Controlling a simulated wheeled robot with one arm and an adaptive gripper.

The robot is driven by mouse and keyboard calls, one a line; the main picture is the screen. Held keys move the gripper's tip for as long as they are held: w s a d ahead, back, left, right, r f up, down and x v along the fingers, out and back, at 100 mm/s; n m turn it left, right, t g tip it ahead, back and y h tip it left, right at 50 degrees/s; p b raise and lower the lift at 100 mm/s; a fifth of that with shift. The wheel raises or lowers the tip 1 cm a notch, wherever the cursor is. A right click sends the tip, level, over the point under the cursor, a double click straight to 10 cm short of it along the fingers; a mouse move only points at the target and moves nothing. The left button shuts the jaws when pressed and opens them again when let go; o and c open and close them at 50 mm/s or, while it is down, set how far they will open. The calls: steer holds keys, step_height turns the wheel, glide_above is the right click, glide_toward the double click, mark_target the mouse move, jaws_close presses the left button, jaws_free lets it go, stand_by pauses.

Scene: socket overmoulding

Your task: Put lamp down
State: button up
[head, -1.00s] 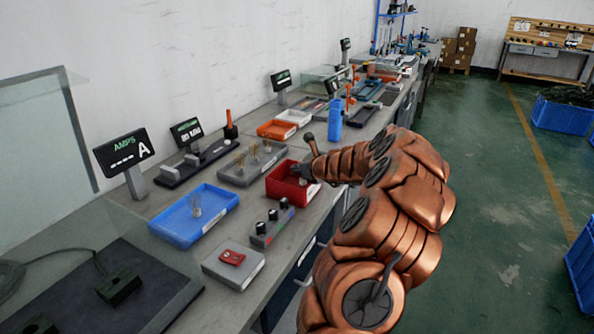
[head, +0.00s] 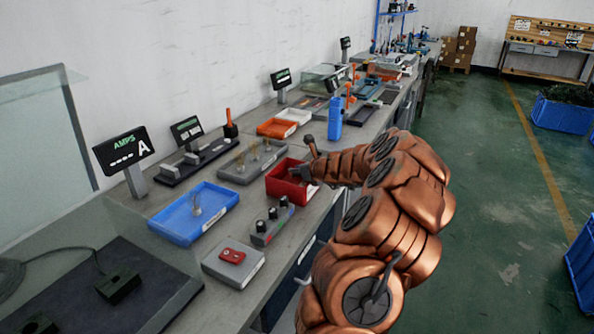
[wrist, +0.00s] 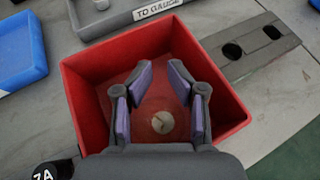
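The red bin (head: 283,189) stands on the bench near its front edge; its walls surround my fingers in the wrist view (wrist: 84,108). My gripper (wrist: 160,88) points down into the bin, its two purple-padded fingers apart. The lamp, a small pale round thing (wrist: 162,122), shows from above between and below the fingers, at the bin's floor. A gap shows between it and both pads. In the head view my gripper (head: 302,173) is at the bin, and the lamp cannot be made out there.
A blue tray (head: 225,203) with pale pieces stands left of the bin. A grey tray (head: 234,174) with several upright lamps lies behind it. A blue bottle-like object (head: 336,118) stands beyond.

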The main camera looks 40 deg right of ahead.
steer(key=o, duration=0.4)
steer(key=shift+r, duration=0.1)
steer(key=shift+r, duration=0.55)
steer(key=v, duration=1.2)
steer(key=shift+p, duration=0.4)
